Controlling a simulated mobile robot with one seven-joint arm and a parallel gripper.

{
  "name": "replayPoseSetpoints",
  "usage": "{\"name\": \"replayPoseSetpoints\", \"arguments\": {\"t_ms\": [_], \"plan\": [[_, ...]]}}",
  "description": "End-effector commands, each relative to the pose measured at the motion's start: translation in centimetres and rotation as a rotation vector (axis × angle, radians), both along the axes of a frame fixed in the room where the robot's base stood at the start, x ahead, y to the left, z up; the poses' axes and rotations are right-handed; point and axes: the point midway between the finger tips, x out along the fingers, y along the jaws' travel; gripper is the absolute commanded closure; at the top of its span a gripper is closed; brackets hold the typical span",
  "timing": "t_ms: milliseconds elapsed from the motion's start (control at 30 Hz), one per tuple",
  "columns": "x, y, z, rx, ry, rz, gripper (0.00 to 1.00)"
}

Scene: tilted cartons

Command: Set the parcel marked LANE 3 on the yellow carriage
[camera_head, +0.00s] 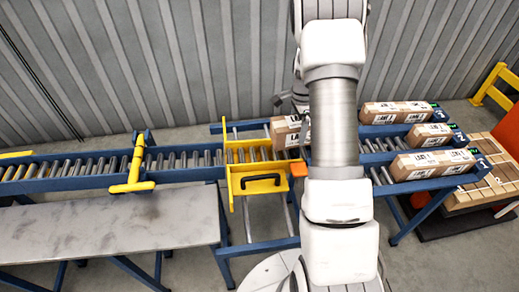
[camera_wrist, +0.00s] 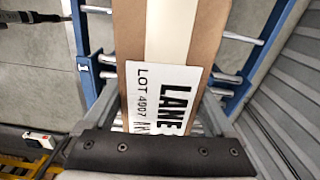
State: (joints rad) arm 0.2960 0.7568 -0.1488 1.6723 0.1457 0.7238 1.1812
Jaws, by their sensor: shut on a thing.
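A brown cardboard parcel (camera_head: 284,133) with a pale tape strip is between the fingers of my gripper (camera_wrist: 160,112). In the wrist view the parcel (camera_wrist: 205,30) shows a white label reading "LANE" and "LOT 4907"; the lane number is out of sight. My gripper is shut on its sides. In the head view my arm hides the gripper and the parcel's right part. The yellow carriage (camera_head: 258,185) stands left of my arm on blue rails, with rollers and a black handle. The parcel is at the carriage's back right; I cannot tell whether it touches.
Several blue roller lanes at the right carry other labelled parcels (camera_head: 395,112), (camera_head: 433,134), (camera_head: 432,163). A roller conveyor (camera_head: 70,168) with a yellow bar (camera_head: 133,175) runs left. A grey bench (camera_head: 110,225) is in front of it. A carton stack (camera_head: 462,192) stands right.

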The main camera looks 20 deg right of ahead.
Motion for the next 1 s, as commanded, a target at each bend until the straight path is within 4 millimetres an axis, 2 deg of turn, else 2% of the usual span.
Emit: {"name": "replayPoseSetpoints", "arguments": {"t_ms": [133, 233, 700, 833, 1000], "plan": [[0.2, -0.7, 0.6, 0.003, -0.004, -0.062, 0.92], [0.6, -0.3, 0.4, 0.005, -0.004, -0.075, 0.92], [5.3, 7.9, -5.3, 0.006, -0.002, -0.072, 0.92], [6.0, 9.0, -6.1, 0.004, -0.004, -0.074, 0.92], [6.1, 9.2, -6.9, 0.004, -0.003, -0.077, 0.92]]}}
